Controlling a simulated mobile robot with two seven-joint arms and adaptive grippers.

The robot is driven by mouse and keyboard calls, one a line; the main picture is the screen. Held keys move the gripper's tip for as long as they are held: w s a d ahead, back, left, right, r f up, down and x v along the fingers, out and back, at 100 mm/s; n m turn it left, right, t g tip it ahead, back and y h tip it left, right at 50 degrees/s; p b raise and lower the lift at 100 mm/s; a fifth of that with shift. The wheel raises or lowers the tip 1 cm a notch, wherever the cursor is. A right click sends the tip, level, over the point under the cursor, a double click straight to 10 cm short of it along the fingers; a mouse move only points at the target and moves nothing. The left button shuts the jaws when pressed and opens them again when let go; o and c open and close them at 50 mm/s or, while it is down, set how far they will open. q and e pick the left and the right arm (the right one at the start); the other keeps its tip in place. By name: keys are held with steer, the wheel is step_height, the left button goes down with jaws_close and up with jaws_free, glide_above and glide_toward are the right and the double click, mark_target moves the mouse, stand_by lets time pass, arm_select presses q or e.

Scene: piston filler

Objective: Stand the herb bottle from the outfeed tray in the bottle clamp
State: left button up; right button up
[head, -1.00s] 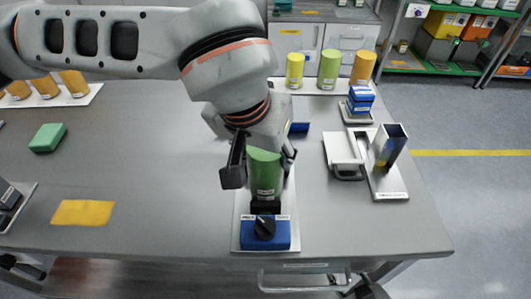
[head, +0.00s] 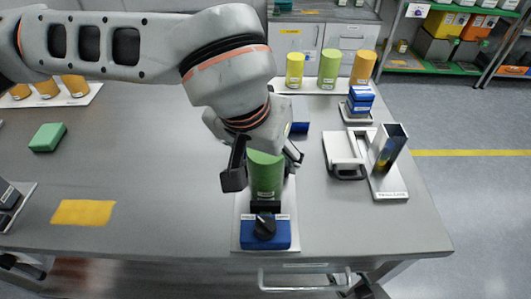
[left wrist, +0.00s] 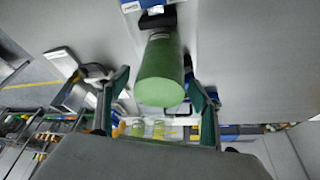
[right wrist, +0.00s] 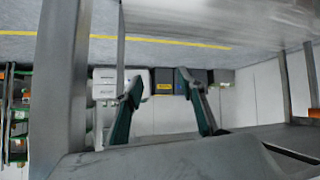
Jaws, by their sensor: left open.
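The green herb bottle (head: 265,178) stands upright at the bottle clamp, its lower end at the black jaws (head: 265,206) behind the clamp's blue block (head: 265,236) with a black knob. My left gripper (head: 264,166) is open, with one finger on each side of the bottle. In the left wrist view the bottle (left wrist: 160,72) lies between the spread fingers (left wrist: 158,95), with gaps on both sides. Whether the jaws grip the bottle is not clear. My right gripper (right wrist: 158,90) is open and empty, away from the bottle.
A pale tray at the back holds a yellow-green bottle (head: 295,70), a green bottle (head: 328,69) and an orange bottle (head: 363,68). A metal fixture (head: 388,150) stands at right. A green block (head: 48,137) and yellow mat (head: 83,212) lie at left; the left-middle tabletop is clear.

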arm_select(q)
steer(key=p+v, duration=0.1)
steer(key=v, duration=1.1)
steer(key=shift+s, duration=0.1)
